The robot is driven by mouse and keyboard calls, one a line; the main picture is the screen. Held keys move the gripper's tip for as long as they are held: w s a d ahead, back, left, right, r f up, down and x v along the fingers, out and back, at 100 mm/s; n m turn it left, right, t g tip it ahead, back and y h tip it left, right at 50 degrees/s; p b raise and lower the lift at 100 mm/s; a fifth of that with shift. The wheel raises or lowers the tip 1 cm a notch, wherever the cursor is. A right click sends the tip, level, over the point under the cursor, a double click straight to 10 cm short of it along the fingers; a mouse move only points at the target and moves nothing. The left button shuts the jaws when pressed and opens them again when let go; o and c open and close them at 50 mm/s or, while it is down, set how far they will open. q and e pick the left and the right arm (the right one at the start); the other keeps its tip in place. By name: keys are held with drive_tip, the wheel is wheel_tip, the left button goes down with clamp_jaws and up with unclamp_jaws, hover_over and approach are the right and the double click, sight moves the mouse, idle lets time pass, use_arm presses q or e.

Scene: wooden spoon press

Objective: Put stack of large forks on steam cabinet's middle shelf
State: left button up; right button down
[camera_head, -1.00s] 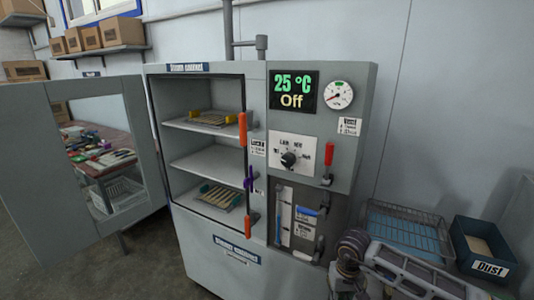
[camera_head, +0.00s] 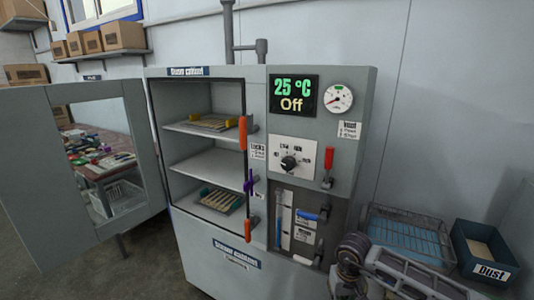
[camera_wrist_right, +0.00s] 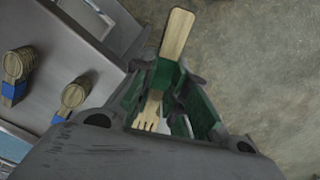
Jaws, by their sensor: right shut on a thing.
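The steam cabinet (camera_head: 200,245) stands open in the head view. Its middle shelf (camera_head: 205,167) is bare. The top shelf holds a light wooden batch with yellow ends (camera_head: 210,124). The bottom shelf holds wooden pieces with teal ends (camera_head: 219,199). In the right wrist view, my right gripper (camera_wrist_right: 165,102) is shut on the large forks (camera_wrist_right: 177,35); the handle end sticks out at the top and the tines show between the green-padded fingers. How many forks are stacked is hidden. My left gripper is in neither view.
The cabinet's door (camera_head: 35,170) stands swung out to the left. A wire basket (camera_head: 410,238) and a dust bin (camera_head: 485,250) are at right. In the right wrist view, wooden bundles with blue bands (camera_wrist_right: 15,90) lie left of the gripper, on a grey surface.

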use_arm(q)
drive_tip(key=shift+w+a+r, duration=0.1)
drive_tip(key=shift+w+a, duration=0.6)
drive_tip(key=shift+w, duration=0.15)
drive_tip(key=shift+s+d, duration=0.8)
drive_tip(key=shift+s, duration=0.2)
